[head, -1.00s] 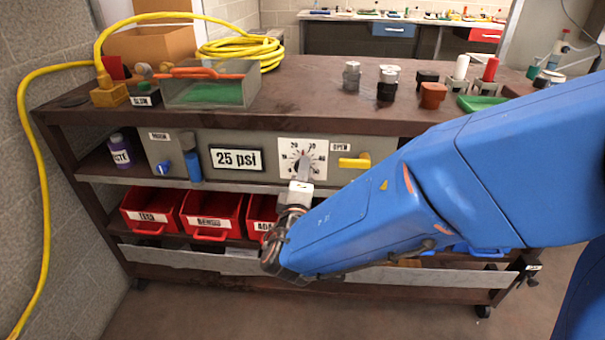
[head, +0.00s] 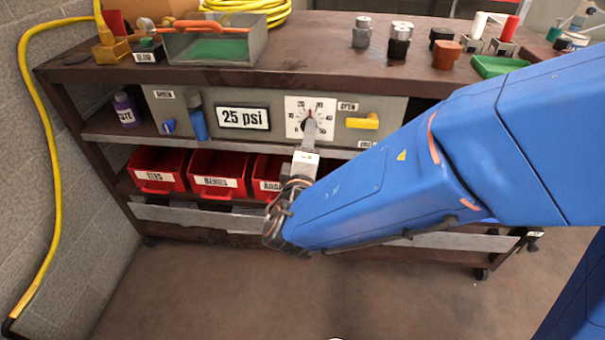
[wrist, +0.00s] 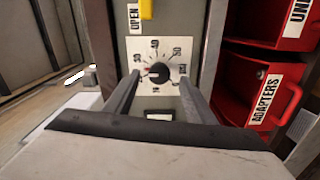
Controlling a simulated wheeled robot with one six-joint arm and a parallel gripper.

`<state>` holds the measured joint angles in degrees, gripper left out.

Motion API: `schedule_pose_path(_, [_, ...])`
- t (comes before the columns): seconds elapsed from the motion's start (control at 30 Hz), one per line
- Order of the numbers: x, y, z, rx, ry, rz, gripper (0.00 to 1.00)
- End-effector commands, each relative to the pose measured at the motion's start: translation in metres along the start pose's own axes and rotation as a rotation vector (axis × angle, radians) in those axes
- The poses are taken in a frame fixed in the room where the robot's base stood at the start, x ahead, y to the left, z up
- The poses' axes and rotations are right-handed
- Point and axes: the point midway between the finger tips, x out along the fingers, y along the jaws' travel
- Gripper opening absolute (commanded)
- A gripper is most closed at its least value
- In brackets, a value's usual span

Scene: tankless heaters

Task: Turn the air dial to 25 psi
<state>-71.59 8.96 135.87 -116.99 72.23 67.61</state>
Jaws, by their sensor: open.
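The air dial (head: 297,104) is a white square gauge face with a black knob and numbers around it, on the grey panel. In the wrist view the dial (wrist: 159,55) is straight ahead, with its knob (wrist: 159,73) between my fingers. A red pointer mark shows on the knob, toward the 20–30 side of the face; its exact reading is too small to tell. A "25 psi" sign (head: 243,117) is left of the dial. My gripper (head: 310,130) is open at the dial, one finger on each side of the knob; I cannot tell whether they touch it.
A yellow lever (head: 362,122) is right of the dial, under an "OPEN" label. A blue valve handle (head: 169,126) and blue cylinder (head: 197,124) are on the left. Red bins (head: 219,166) sit below the panel. The bench top (head: 310,58) overhangs above.

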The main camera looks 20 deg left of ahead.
Motion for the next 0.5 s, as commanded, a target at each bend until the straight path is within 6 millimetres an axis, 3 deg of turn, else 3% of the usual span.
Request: schedule_pose_path(0.5, [-0.085, 0.000, 0.000, 0.000, 0.002, -0.001, 0.50])
